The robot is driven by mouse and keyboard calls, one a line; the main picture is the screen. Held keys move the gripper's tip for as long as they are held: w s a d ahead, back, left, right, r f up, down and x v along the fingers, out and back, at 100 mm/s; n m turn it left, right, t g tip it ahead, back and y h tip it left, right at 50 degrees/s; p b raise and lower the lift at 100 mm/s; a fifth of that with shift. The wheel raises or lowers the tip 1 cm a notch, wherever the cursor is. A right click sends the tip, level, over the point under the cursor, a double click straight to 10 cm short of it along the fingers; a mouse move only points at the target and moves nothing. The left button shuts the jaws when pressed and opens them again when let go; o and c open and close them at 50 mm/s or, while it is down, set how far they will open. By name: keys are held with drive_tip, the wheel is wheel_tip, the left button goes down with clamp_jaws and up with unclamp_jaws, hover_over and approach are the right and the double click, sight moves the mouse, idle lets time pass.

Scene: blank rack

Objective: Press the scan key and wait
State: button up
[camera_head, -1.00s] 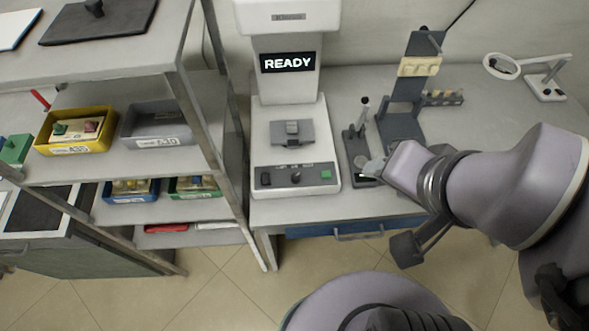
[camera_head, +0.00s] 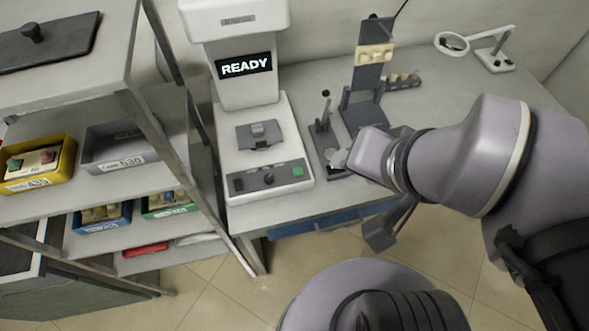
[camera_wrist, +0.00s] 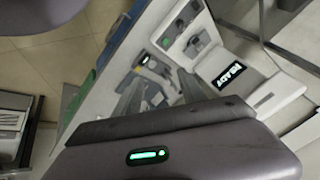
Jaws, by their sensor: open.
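The scanner (camera_head: 262,130) is a white bench machine whose screen (camera_head: 245,66) reads READY. A green key (camera_head: 297,171), which appears to be the scan key, sits at the right end of its dark front panel. A grey block (camera_head: 259,135) rests on the scanner's stage. My gripper (camera_head: 340,158) is open, to the right of the green key and apart from it, over the small lever press. The wrist view shows the READY screen (camera_wrist: 229,75) and the green key (camera_wrist: 166,43) beyond my gripper.
A lever press (camera_head: 326,130) and a dark upright fixture (camera_head: 366,85) stand right of the scanner. A magnifier lamp (camera_head: 492,50) is at the back right. A shelf rack (camera_head: 150,105) with bins stands close on the left. Open floor lies in front.

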idle(0.4)
clamp_jaws()
idle(1.6)
